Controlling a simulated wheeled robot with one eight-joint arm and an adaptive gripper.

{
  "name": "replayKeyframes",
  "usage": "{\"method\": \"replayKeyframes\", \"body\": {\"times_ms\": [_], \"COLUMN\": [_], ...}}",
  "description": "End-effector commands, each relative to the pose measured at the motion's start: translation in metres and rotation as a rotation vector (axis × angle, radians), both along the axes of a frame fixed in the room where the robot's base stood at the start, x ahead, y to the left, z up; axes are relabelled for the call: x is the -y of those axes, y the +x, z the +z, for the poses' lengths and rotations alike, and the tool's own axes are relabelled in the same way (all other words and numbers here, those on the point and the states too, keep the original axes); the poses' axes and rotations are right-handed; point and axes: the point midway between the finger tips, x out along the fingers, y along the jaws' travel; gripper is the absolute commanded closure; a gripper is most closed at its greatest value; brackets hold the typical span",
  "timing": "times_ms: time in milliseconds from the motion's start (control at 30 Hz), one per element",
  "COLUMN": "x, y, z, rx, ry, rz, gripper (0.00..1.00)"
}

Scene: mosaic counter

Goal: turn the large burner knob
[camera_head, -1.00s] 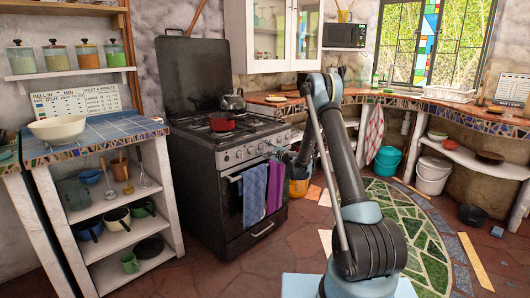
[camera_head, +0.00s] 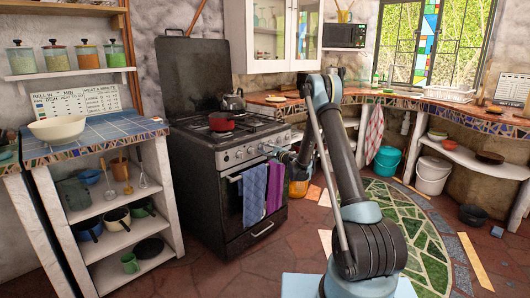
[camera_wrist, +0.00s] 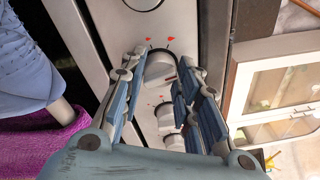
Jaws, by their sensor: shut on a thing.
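The burner knob (camera_wrist: 158,73) is a pale rounded knob on the stove's silver front panel, with red marks beside it. In the wrist view my gripper (camera_wrist: 163,60) has one finger on each side of it and is shut on it. The fingers hide parts of its sides. In the head view my gripper (camera_head: 270,150) is at the right part of the stove's knob row, and the held knob is too small to make out. How far the knob is turned cannot be told.
Smaller knobs (camera_wrist: 165,116) lie close by on the panel. Blue (camera_head: 254,192) and purple (camera_head: 275,185) towels hang below on the oven front. A red pot (camera_head: 222,121) and a kettle (camera_head: 233,100) stand on the stove top. The worktop (camera_head: 366,97) runs behind my arm.

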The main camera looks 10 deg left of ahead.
Motion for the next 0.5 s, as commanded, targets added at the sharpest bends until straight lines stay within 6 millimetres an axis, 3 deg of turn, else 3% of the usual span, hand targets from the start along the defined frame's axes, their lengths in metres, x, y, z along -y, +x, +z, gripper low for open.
{"method": "replayKeyframes", "body": {"times_ms": [500], "x": [0.0004], "y": [-0.0008], "z": [-0.0042], "rx": [0.376], "ry": [-0.296], "rz": [0.002], "gripper": [0.95]}}
